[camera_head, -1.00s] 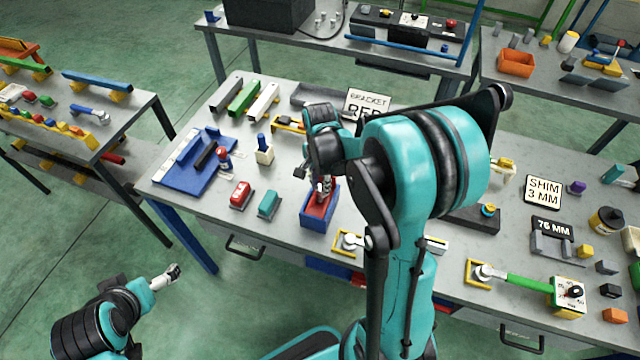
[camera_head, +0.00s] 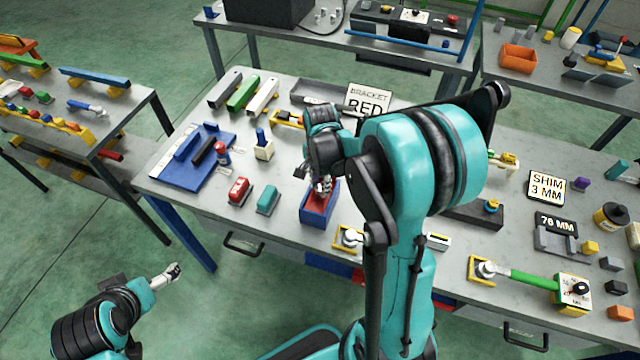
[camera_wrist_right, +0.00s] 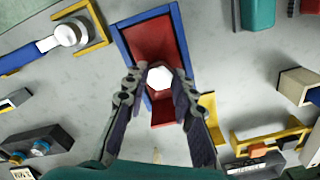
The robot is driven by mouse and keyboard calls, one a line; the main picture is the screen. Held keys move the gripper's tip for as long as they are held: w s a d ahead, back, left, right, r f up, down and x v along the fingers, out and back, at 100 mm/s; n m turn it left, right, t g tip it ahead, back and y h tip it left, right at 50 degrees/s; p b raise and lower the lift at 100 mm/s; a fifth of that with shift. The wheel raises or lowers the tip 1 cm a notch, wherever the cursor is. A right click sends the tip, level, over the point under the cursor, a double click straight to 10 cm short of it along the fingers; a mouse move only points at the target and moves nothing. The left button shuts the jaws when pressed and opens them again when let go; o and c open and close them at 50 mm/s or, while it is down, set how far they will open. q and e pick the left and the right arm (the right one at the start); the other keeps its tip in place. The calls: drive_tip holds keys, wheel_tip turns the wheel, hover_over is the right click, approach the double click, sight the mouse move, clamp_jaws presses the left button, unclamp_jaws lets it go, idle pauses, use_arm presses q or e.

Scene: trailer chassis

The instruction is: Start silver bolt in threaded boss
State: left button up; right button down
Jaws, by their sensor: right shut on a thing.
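The silver bolt (camera_wrist_right: 160,77) shows its pale hexagonal head in the right wrist view. My right gripper (camera_wrist_right: 159,80) is shut on it, with a finger on each side. It holds the bolt over a blue bin with a red inside (camera_wrist_right: 150,40); I cannot tell whether the bolt touches the bin. In the head view my right gripper (camera_head: 322,187) is at this bin (camera_head: 318,222), partly hidden by my wrist. My left gripper (camera_head: 172,272) is away from the table at lower left, and its fingers are too small to read. I cannot make out a threaded boss.
A red block (camera_head: 239,191) and a teal block (camera_head: 268,200) stand left of the bin. A blue plate (camera_head: 180,183) lies at the table's left end. A yellow-framed holder (camera_head: 348,240) is right of the bin. Bare table lies in front of the blocks.

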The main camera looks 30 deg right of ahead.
drive_tip(key=shift+f+b, duration=0.45)
drive_tip(key=shift+f, duration=0.15)
drive_tip(key=c, duration=1.2)
unclamp_jaws()
drive_tip(key=shift+r, duration=0.1)
drive_tip(key=shift+r+p, duration=2.6)
drive_tip(key=shift+r, duration=0.95)
